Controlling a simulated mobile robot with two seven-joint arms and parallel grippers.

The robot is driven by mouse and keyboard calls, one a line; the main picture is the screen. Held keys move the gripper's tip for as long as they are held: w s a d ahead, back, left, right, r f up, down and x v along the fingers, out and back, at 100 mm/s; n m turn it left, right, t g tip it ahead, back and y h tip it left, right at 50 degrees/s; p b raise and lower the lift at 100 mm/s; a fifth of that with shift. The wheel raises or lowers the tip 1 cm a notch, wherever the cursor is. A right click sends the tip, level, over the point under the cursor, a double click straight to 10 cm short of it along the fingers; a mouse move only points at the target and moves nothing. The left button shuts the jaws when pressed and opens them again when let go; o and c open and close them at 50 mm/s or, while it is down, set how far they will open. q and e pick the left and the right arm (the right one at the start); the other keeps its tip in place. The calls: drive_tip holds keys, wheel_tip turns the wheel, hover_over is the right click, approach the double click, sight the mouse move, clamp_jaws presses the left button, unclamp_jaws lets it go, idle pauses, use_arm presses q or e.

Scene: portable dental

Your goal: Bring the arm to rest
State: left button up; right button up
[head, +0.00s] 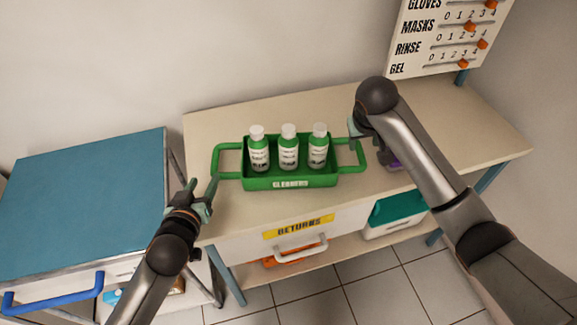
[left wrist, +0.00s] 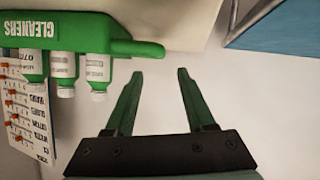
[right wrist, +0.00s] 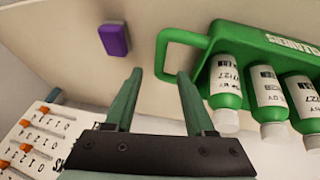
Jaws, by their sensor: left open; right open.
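My left gripper (head: 203,188) is open and empty, beside the left handle of the green cleaners tray (head: 262,183) and apart from it as far as I can see. Its open jaws also show in the left wrist view (left wrist: 158,88). My right gripper (head: 358,135) is near the tray's right handle, partly hidden by my own arm in the head view. In the right wrist view its jaws (right wrist: 158,88) are open with nothing between them, near the tray's handle. The tray sits on the beige table (head: 225,125) and holds three green bottles with white caps (head: 289,150).
A purple block (right wrist: 115,39) lies on the table near my right gripper. A blue-topped cart (head: 80,195) stands at the left. A slider board (head: 440,40) is at the back right.

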drive_tip(key=shift+v, duration=0.8)
